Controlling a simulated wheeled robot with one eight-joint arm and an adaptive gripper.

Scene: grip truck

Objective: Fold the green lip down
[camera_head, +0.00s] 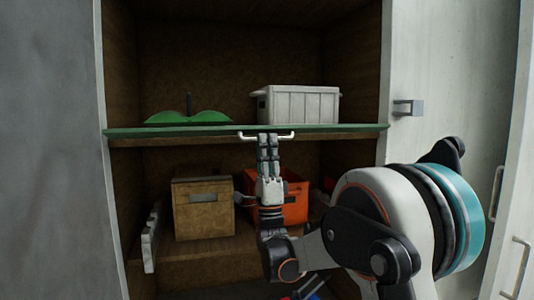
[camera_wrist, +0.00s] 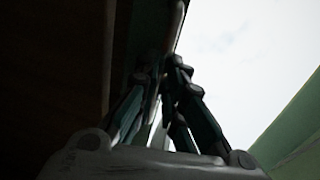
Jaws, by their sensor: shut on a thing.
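The green lip (camera_head: 340,129) runs along the front edge of the cabinet's middle shelf and shows as a thin, level strip. A white bar handle (camera_head: 285,136) sits at the middle of its front. My gripper (camera_head: 268,138) reaches up from below, its fingers shut on the handle. In the wrist view my gripper (camera_wrist: 168,68) has its fingers close together around a thin edge or bar. That view is dark, and the fingers hide the exact contact.
A white crate (camera_head: 300,107) and a green object (camera_head: 187,118) stand on the shelf above. Below are a brown box (camera_head: 203,220) and an orange bin (camera_head: 295,207). White doors with handles (camera_head: 519,268) stand at the right.

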